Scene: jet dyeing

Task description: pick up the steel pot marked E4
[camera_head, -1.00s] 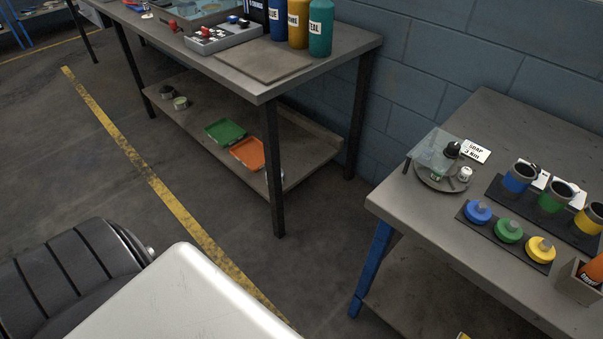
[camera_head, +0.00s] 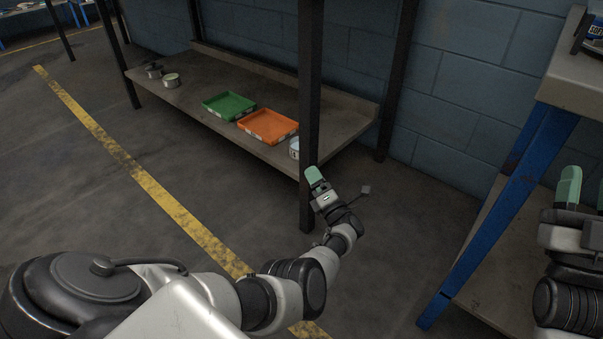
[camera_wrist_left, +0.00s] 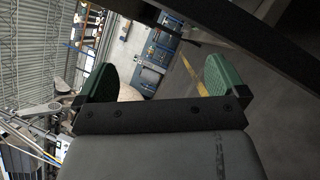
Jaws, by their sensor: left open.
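Two small steel pots stand at the far left of the lower shelf, a dark one (camera_head: 153,70) and a paler one (camera_head: 171,80). A third pot (camera_head: 294,148) stands near the shelf's front right edge, partly hidden by the table leg. No E4 mark can be read on any pot. My left gripper (camera_head: 316,176) is in front of the leg, below and right of the third pot, apart from it in the picture. In the left wrist view its green fingers (camera_wrist_left: 158,78) are spread and empty. My right gripper (camera_head: 586,190) is at the right edge with its fingers apart.
A green tray (camera_head: 229,105) and an orange tray (camera_head: 268,126) lie on the lower shelf (camera_head: 200,72). The dark table leg (camera_head: 310,90) stands beside my left gripper. A blue-legged bench (camera_head: 500,200) stands at right. The floor by the yellow line is clear.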

